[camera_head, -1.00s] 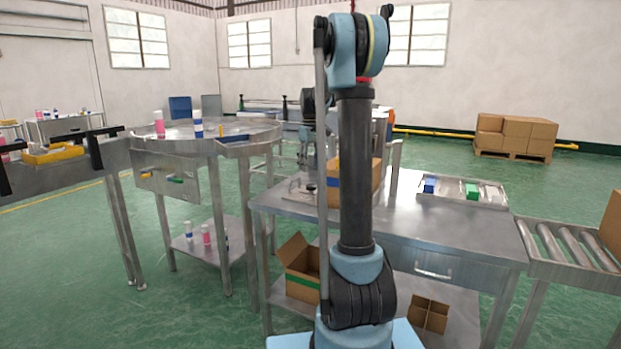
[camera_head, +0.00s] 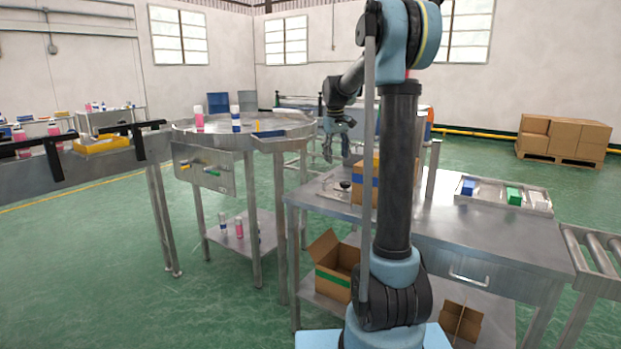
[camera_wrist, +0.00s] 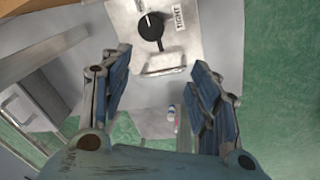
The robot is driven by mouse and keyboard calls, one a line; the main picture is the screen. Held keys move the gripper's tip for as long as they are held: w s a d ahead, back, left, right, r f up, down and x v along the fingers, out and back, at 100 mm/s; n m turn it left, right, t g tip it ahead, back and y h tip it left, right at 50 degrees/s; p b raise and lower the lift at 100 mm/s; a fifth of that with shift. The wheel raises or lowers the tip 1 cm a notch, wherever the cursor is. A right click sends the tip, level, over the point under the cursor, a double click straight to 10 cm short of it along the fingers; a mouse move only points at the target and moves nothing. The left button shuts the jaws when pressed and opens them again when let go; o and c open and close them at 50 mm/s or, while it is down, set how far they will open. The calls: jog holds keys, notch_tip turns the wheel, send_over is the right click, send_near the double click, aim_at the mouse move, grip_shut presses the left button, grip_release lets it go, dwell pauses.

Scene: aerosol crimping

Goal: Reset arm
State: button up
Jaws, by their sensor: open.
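My gripper (camera_head: 341,152) hangs from my arm above the left end of the steel workbench (camera_head: 450,238), beside the round table. In the wrist view my gripper (camera_wrist: 160,88) has its two blue fingers spread apart with nothing between them. Beyond the fingertips lies a metal plate (camera_wrist: 190,28) with a black knob (camera_wrist: 151,27) and a label reading "TIGHT". The fingers do not touch the plate. In the head view my own arm column hides part of the bench and of the cardboard box (camera_head: 364,184) on it.
The round steel table (camera_head: 270,122) holds a pink can (camera_head: 199,122) and a white-and-blue can (camera_head: 236,121). A tray (camera_head: 538,206) with blue, green and white items sits on the bench's right. An open carton (camera_head: 335,272) stands below. A roller conveyor (camera_head: 600,250) is at right.

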jog(key=s+a+f+m+t+h, duration=0.1)
jog(key=s+a+f+m+t, duration=0.15)
jog(key=s, duration=0.95)
jog(key=s+d+f, duration=0.1)
jog(key=s+f, duration=0.4)
jog(key=s, duration=0.5)
jog(key=s+d+f+m+g+y, duration=0.1)
jog(key=s+d+f, duration=0.1)
jog(key=s+f, duration=0.4)
jog(key=s+d+f+m, duration=0.1)
jog(key=s+f, duration=0.4)
jog(key=s, duration=1.1)
jog(key=shift+d+f+g+y, duration=0.35)
jog(key=shift+d+y, duration=0.05)
jog(key=shift+d, duration=0.35)
